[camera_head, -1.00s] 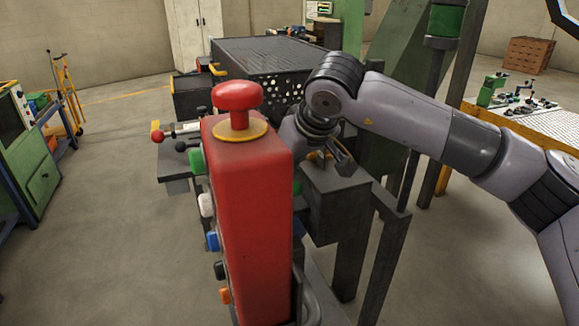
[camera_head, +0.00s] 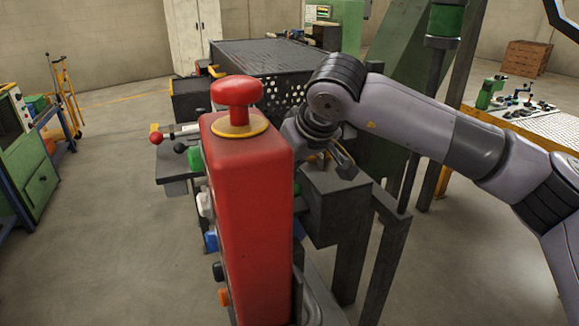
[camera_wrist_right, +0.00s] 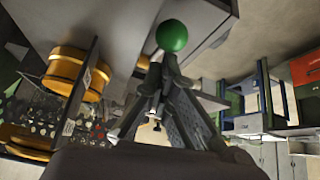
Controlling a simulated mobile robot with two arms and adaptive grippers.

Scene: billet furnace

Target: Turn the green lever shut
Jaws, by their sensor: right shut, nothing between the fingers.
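The green lever's round knob (camera_wrist_right: 172,36) shows at the upper middle of the right wrist view, just beyond my fingertips. Whether they touch it, I cannot tell. My right gripper (camera_wrist_right: 157,82) is shut with nothing between its fingers. In the head view my right gripper (camera_head: 343,165) points down behind the red control post (camera_head: 250,215), over grey metalwork. A small patch of green (camera_head: 297,188) shows at the post's right edge; most of whatever it belongs to is hidden. My left gripper is not in view.
The red post carries a red mushroom button (camera_head: 237,92) and coloured buttons on its left side. A grey block (camera_head: 338,205) stands close under my right gripper. Yellow round parts (camera_wrist_right: 65,70) are at the left of the wrist view. Open floor lies left.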

